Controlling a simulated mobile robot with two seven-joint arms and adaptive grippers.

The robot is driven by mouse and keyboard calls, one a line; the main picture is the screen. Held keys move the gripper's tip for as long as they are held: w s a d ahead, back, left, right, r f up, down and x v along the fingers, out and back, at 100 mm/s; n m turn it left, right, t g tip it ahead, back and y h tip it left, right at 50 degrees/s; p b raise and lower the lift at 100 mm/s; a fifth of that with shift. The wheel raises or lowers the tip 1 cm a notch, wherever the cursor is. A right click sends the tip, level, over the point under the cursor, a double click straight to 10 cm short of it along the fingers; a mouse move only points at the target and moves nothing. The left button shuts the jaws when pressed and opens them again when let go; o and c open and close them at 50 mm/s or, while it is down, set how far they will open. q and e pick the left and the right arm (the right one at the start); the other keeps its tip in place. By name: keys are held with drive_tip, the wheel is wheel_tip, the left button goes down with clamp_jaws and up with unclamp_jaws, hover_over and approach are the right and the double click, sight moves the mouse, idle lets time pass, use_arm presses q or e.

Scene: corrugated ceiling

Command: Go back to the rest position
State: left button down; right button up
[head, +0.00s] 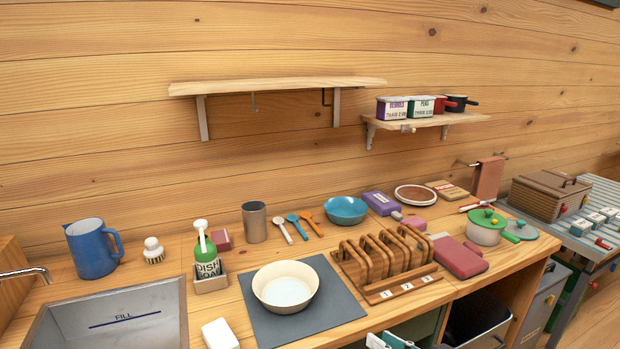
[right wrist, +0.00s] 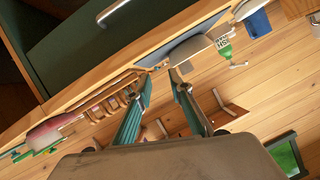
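My right gripper (head: 388,341) shows only as teal finger parts at the bottom edge of the head view, in front of the counter. In the right wrist view my right gripper (right wrist: 161,80) has its two teal fingers spread apart, with nothing between them. The counter lies beyond the fingertips, and I see no contact with anything. My left gripper is not in the head view.
The wooden counter holds a cream bowl (head: 286,287) on a grey mat (head: 254,318), a wooden rack (head: 385,262), a blue pitcher (head: 92,249) and a green-lidded pot (head: 485,228). A sink (head: 113,315) is at left. Shelves (head: 277,86) hang above; the air over the counter is clear.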

drive_tip(key=s+d+f+h, duration=0.1)
drive_tip(key=s+d+f, duration=0.1)
drive_tip(key=s+f, duration=0.3)
drive_tip(key=s+d+f+n+h, duration=0.1)
drive_tip(key=s+f, duration=0.4)
drive_tip(key=f, duration=0.8)
drive_tip(key=s+d+f+n+g+h, duration=0.1)
drive_tip(key=s+d+f+h, duration=0.1)
drive_tip(key=s+f, duration=0.3)
wheel_tip(320, 180, down, 4)
drive_tip(key=shift+d+f, duration=0.25)
drive_tip(key=shift+d, duration=0.15)
